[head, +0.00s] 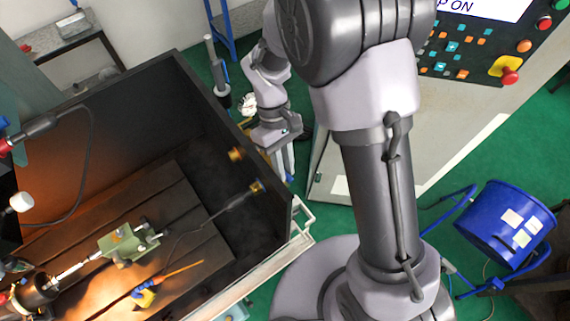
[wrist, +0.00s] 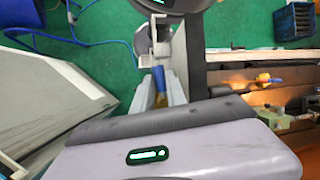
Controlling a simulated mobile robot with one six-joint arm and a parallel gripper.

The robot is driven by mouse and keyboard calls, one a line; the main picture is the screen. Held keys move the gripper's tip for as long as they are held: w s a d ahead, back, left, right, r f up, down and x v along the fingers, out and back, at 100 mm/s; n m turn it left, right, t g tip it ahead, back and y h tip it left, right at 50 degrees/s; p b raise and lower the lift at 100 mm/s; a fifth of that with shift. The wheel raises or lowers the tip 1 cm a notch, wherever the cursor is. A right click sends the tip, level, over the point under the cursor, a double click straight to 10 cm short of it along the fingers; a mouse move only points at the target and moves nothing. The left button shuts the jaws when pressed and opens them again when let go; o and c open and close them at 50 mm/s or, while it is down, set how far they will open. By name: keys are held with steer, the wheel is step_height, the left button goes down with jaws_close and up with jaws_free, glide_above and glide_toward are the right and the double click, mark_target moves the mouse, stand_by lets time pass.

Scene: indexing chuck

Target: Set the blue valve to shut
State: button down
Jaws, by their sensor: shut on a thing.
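My gripper (head: 287,160) hangs just outside the right wall of the dark machine enclosure in the head view. In the wrist view my gripper (wrist: 160,88) is shut around a small blue and brass-yellow piece, which I take to be the blue valve (wrist: 160,78). The piece sits beside the dark wall, and the fingers cover much of it. The head view does not show it clearly. Its lever angle cannot be told.
The enclosure wall (head: 205,75) stands close to my gripper. Brass fittings (head: 236,154) and a black cable are on its inner side. A yellow and blue tool (head: 145,295) lies inside. A control cabinet (head: 450,130) and a blue drum (head: 505,222) are to the right.

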stand_by(0.5)
steer(key=c, duration=1.3)
jaws_free()
steer(key=shift+c, duration=0.2)
